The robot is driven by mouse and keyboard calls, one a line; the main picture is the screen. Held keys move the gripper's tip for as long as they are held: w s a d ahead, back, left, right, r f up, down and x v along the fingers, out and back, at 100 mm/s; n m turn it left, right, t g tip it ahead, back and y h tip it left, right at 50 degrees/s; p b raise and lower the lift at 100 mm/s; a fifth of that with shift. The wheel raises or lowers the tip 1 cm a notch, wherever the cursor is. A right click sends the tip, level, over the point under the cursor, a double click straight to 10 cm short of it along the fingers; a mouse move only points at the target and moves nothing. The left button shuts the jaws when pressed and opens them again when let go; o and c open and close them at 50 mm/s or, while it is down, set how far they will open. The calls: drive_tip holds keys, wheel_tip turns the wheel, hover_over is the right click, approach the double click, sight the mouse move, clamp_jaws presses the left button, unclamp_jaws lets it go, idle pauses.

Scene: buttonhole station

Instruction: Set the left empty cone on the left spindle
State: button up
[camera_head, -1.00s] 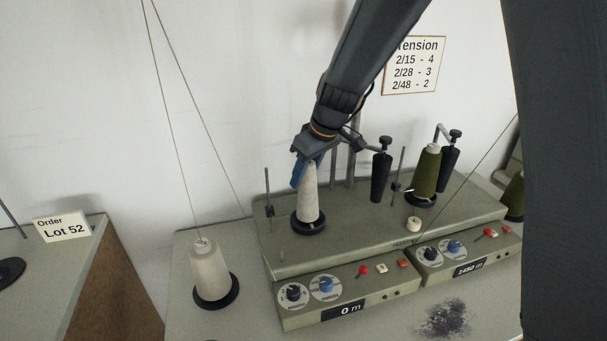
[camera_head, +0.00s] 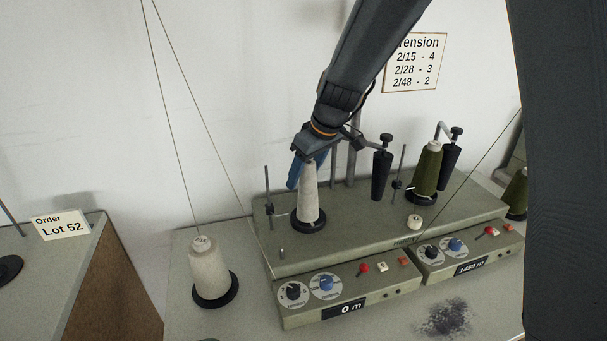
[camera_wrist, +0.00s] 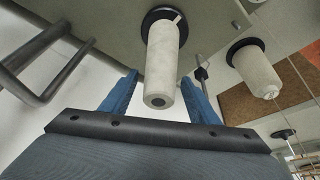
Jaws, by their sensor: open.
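The pale, bare-looking cone (camera_head: 308,198) stands upright on the black disc (camera_head: 309,225) at the left position of the grey winder. The cone hides any spindle inside it. My gripper (camera_head: 305,172) is at the cone's upper end, coming from above, with its blue fingers apart. In the wrist view, the cone (camera_wrist: 163,62) shows between the two open blue fingers (camera_wrist: 158,80), with a gap visible on each side. Its near end has a dark round hole, and its far end meets the black disc (camera_wrist: 160,18).
A wound pale cone (camera_head: 209,268) stands on a black base at the table's left, with threads rising from it. An olive cone (camera_head: 426,170) stands on the winder's right. Black tensioners (camera_head: 381,175) and thin rods stand close to my gripper. Control boxes (camera_head: 340,290) line the front.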

sight(309, 163)
drive_tip(key=b+v, duration=0.1)
drive_tip(key=v, duration=0.6)
drive_tip(key=shift+s+d+r+b, duration=0.1)
drive_tip(key=shift+r+b, duration=0.1)
drive_tip(key=shift+b, duration=0.1)
drive_tip(key=s+d+f+m+h, duration=0.1)
drive_tip(key=s+d+f+m, duration=0.2)
drive_tip(key=s, duration=0.4)
drive_tip(key=s+d+f+m+g+h, duration=0.1)
drive_tip(key=s+d+f+m, duration=0.2)
drive_tip(key=s+d+f, duration=0.2)
drive_tip(key=s+d+f+m+h, duration=0.1)
drive_tip(key=s+d+f+m, duration=0.2)
drive_tip(key=s+d+f, duration=0.2)
drive_tip(key=s+d, duration=0.3)
drive_tip(key=s, duration=0.1)
drive_tip(key=shift+s+g, duration=0.35)
drive_tip(key=shift+g, duration=0.05)
